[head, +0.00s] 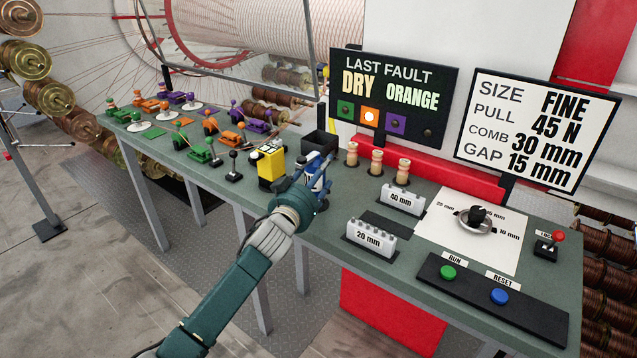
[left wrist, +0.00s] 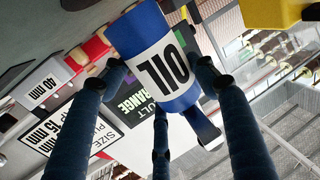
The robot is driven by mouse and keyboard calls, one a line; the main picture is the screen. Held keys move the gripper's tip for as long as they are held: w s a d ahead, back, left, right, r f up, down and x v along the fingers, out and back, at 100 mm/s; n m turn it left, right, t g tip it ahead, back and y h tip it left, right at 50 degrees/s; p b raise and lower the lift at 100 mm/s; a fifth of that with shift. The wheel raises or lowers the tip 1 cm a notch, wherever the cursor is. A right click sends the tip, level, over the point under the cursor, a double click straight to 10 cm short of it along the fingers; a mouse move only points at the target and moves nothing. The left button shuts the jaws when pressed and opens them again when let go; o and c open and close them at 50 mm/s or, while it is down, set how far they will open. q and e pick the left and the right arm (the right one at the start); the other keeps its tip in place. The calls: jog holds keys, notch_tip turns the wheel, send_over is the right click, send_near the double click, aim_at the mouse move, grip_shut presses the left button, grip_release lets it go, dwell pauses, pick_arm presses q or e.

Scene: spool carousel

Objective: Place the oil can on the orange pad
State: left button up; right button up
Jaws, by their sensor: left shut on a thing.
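The oil can is a blue cylinder with a white label reading OIL (left wrist: 165,65), large between the fingers in the left wrist view. In the head view, the oil can (head: 320,178) is partly hidden behind my gripper, above or on the green bench. My left gripper (head: 308,185) is shut on it. I cannot tell whether its base touches the bench. My right gripper is not in view.
A yellow box (head: 271,165) stands just left of the can, with a dark open bin (head: 319,146) behind. Wooden pegs (head: 376,162) and grey comb blocks (head: 371,239) are to the right. A sign (head: 395,95) reads LAST FAULT DRY ORANGE. Small levers and coloured devices crowd the left.

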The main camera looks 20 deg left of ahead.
aim_at(316, 188)
pick_arm(q)
jog(key=shift+f, duration=1.4)
jog(key=shift+f, duration=0.2)
jog(key=o, duration=1.4)
jog(key=shift+c, duration=0.2)
